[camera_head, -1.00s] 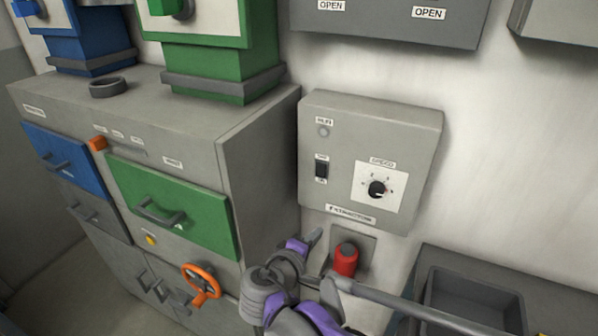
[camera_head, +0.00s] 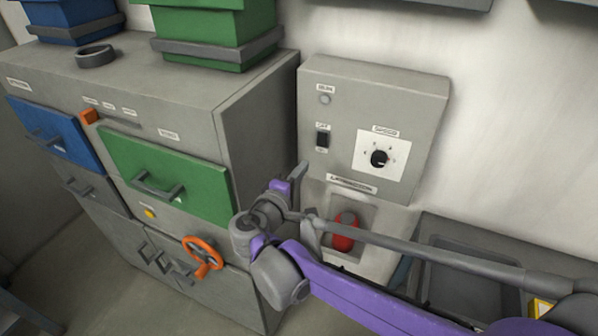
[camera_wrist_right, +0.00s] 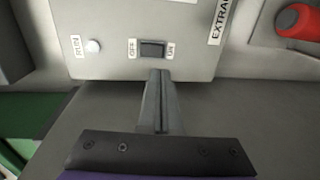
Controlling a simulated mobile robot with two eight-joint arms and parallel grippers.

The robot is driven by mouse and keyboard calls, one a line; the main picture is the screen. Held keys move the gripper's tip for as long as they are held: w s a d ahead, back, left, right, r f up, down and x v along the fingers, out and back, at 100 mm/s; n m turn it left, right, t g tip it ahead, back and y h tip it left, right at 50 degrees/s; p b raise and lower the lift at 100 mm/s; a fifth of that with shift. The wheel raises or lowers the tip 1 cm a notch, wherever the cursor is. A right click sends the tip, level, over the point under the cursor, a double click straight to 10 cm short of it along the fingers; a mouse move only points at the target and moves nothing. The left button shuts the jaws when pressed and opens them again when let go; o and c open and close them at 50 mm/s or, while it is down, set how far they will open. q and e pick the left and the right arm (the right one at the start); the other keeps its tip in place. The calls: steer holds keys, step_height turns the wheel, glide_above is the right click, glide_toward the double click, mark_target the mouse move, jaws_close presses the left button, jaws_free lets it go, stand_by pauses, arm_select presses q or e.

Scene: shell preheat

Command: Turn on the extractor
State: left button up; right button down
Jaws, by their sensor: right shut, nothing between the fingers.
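The extractor panel (camera_head: 345,90) is a grey wall box. Its black rocker switch (camera_head: 322,138) is at the left, with a dial (camera_head: 379,158) on a white plate to the right and a small round run light (camera_head: 325,99) above. In the right wrist view, the switch (camera_wrist_right: 151,49) lies between the OFF and ON labels, beside the pale run light (camera_wrist_right: 93,46). My right gripper (camera_head: 301,172) is shut and empty, just left of and below the switch. Its fingertips (camera_wrist_right: 160,73) point at the switch; contact does not show. My left gripper is out of view.
A red handle (camera_head: 344,235) sits on the wall below the panel, partly behind my right arm. The grey cabinet with a green drawer (camera_head: 170,180) and an orange wheel (camera_head: 202,253) stands close on the left. A grey bin (camera_head: 470,285) is at the lower right.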

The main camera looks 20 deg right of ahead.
mark_target(320, 146)
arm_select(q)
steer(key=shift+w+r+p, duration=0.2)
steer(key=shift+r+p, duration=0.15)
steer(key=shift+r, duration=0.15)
arm_select(e)
steer(key=x, duration=1)
steer(key=shift+w+f, duration=0.1)
steer(key=shift+w, duration=0.05)
